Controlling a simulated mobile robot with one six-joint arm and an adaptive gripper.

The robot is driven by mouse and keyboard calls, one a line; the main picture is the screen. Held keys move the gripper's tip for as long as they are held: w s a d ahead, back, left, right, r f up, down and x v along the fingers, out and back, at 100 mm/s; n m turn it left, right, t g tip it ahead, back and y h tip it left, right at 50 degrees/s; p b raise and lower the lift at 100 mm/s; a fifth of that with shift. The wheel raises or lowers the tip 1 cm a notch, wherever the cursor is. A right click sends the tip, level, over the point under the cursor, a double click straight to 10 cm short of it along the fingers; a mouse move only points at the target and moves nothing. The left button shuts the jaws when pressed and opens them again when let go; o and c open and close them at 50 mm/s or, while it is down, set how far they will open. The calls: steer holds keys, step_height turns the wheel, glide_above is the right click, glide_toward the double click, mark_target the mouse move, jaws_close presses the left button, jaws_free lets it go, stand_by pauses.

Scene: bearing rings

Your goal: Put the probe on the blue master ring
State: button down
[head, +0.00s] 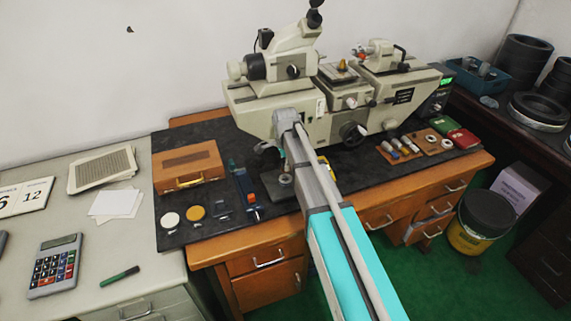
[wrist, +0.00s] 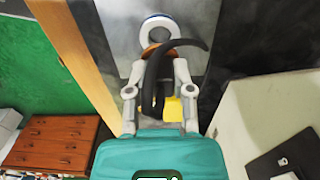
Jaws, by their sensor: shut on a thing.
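My gripper (wrist: 158,78) is shut on the probe, seen in the wrist view with a curved black part (wrist: 152,85) and a yellow part (wrist: 173,108) between the fingers. An orange-brown part (wrist: 150,50) shows just beyond the fingertips; I cannot tell whether it belongs to the probe. The blue master ring (wrist: 158,18), pale with a blue edge, lies beyond it on a grey plate (wrist: 190,55). Whether probe and ring touch is unclear. In the head view a small pale ring (head: 285,180) sits below my arm's end, where my gripper is mostly hidden.
A large beige measuring machine (head: 300,125) stands behind on the black mat (head: 225,232). A wooden case (head: 187,168) and small discs lie to the left. A wooden holder (head: 410,146) with small parts and red and green boxes lie right.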

steer(key=shift+f+b, duration=1.4)
steer(key=shift+f, duration=0.35)
steer(key=shift+f+b, duration=0.35)
steer(key=shift+f, duration=0.05)
stand_by(0.9)
steer(key=shift+c, duration=2.1)
jaws_free()
steer(key=shift+r+p, duration=4.3)
steer(key=shift+s+d, duration=0.1)
